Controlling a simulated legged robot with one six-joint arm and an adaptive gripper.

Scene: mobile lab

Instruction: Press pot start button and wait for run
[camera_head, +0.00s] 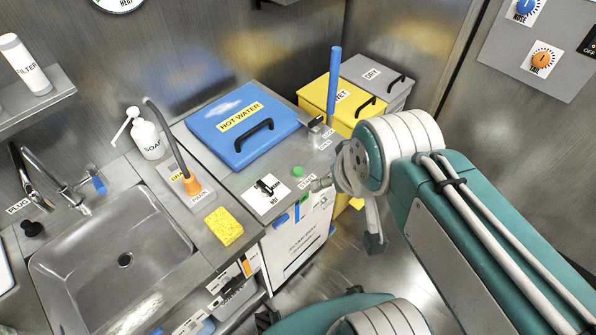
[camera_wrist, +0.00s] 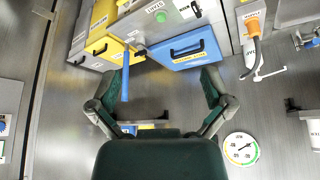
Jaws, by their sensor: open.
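The pot unit is the counter block with a blue HOT WATER lid (camera_head: 242,128) and a black handle. A round green button (camera_head: 297,171) sits on the metal top in front of the lid, beside a small label that is hard to read. The button also shows upside down at the top of the wrist view (camera_wrist: 160,17). My gripper (camera_wrist: 160,78) is open, with its fingers spread and nothing between them. The green button lies beyond the fingers, apart from them. In the head view my arm's white joint is just right of the button, and the fingers are largely hidden.
A black switch (camera_head: 266,188) on a white plate is left of the button. A blue upright handle (camera_head: 333,85) rises by the yellow WET bin (camera_head: 318,98); a grey DRY bin (camera_head: 373,72) stands behind. A yellow sponge (camera_head: 224,227) and sink (camera_head: 110,245) are at left.

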